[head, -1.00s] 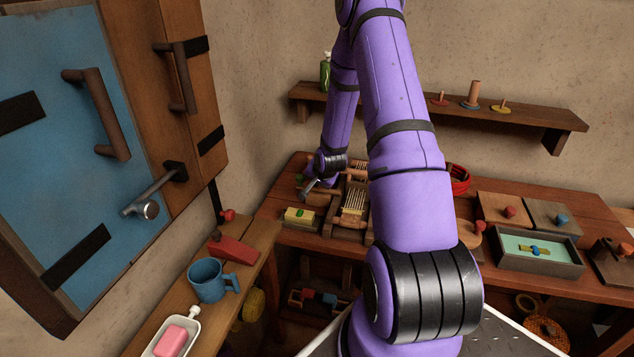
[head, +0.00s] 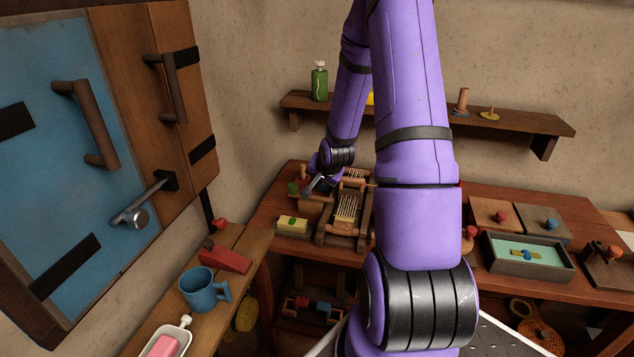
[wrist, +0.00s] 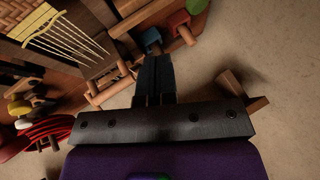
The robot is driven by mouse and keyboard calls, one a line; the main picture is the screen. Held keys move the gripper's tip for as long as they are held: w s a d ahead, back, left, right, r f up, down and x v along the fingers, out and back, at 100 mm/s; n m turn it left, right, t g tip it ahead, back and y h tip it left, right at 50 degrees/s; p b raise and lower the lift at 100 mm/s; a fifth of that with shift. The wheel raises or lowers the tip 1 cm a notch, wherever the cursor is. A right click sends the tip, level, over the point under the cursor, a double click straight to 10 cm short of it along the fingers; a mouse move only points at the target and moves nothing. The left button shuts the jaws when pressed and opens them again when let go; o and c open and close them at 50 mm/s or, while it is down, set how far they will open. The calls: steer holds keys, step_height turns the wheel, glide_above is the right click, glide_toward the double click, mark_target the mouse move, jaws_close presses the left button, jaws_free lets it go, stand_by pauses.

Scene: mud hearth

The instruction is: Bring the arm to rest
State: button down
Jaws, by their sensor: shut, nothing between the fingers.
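My gripper (head: 318,184) is at the end of my purple arm, over the left part of the far workbench (head: 265,226) in the head view. In the wrist view my gripper (wrist: 153,65) has its two dark fingers together with nothing between them. Beyond the fingertips a blue piece (wrist: 151,38) and a red piece (wrist: 179,20) show on wooden parts. My upper arm hides the middle of the bench in the head view.
A wooden frame with pale strings (head: 347,208) stands beside my gripper. A wall shelf (head: 520,122) holds a green bottle (head: 319,82). A blue mug (head: 200,290) stands on the left bench. A blue-doored cabinet (head: 75,130) hangs left.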

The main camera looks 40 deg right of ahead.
stand_by(0.6)
steer(key=s+a+r+n+g, duration=0.1)
steer(key=s+a+r+n, duration=0.15)
steer(key=a+r, duration=0.7)
steer(key=s+a+r+n, duration=0.2)
steer(key=a+r+n, duration=0.3)
steer(key=r, duration=0.8)
steer(key=s+a+r+n+y, duration=0.1)
steer(key=s+a+r+n, duration=0.1)
steer(key=s, duration=0.4)
steer(key=s+a+r+n, duration=0.1)
steer(key=s+a+r, duration=0.3)
steer(key=s+a, duration=0.3)
steer(key=s+a+r+n+y, duration=0.1)
steer(key=s+a+r+n, duration=0.1)
steer(key=s+a+r, duration=0.2)
steer(key=s, duration=0.3)
steer(key=shift+s+a+n+g+y, duration=0.15)
steer(key=shift+a+n+g+y, duration=0.15)
steer(key=shift+a+n+g, duration=0.1)
steer(key=c, duration=1.8)
jaws_free()
steer(key=shift+c, duration=0.2)
